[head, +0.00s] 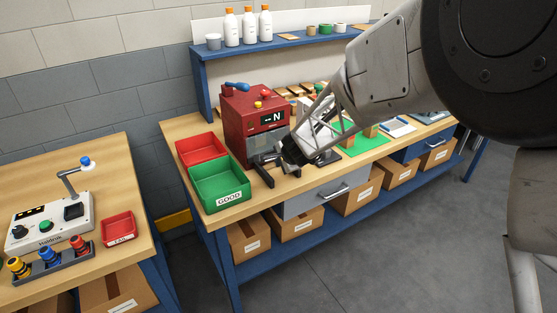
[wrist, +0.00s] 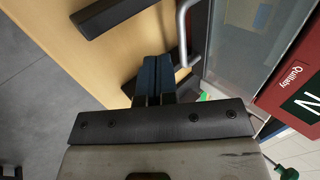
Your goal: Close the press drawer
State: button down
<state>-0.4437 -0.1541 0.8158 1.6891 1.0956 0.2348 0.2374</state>
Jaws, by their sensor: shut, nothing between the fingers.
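The red press (head: 240,108) stands on the workbench, with a display reading N. Its clear front panel (wrist: 228,45) and a grey bar handle (wrist: 182,30) show in the wrist view. Two dark rails, one on the left (head: 263,173), stick out over the bench from the press front; they also show in the wrist view (wrist: 112,12). My gripper (wrist: 157,65) is shut and empty, its fingertips close beside the handle; I cannot tell whether they touch it. In the head view my gripper (head: 287,155) is in front of the press and hides part of it. How far the press drawer stands out is unclear.
A green GOOD bin (head: 218,186) and a red bin (head: 201,148) stand left of the press. A grey bench drawer (head: 297,206) is below the benchtop. Cardboard boxes (head: 297,224) sit on the lower shelf. A green mat (head: 365,140) lies to the right.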

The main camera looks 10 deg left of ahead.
jog(key=shift+s+d+r, duration=0.1)
jog(key=shift+s+d, duration=0.15)
jog(key=shift+d, duration=0.05)
jog(key=v, duration=0.9)
jog(key=shift+s+d+r, duration=0.2)
jog(key=shift+r, duration=0.1)
jog(key=s+d+r+n+g+h, duration=0.1)
jog(key=s+d+r+n, duration=0.2)
jog(key=s+d+r, duration=0.35)
jog(key=s+d+r+n, duration=0.2)
jog(key=s+d+r, duration=0.1)
jog(key=s+d, duration=0.5)
jog(key=s+d+r+n+g+h, duration=0.1)
jog(key=s+d+n+h, duration=0.3)
jog(key=s+d, duration=1.3)
jog(key=s+g, duration=0.1)
jog(key=s, duration=0.2)
jog(key=shift+d+h, duration=0.4)
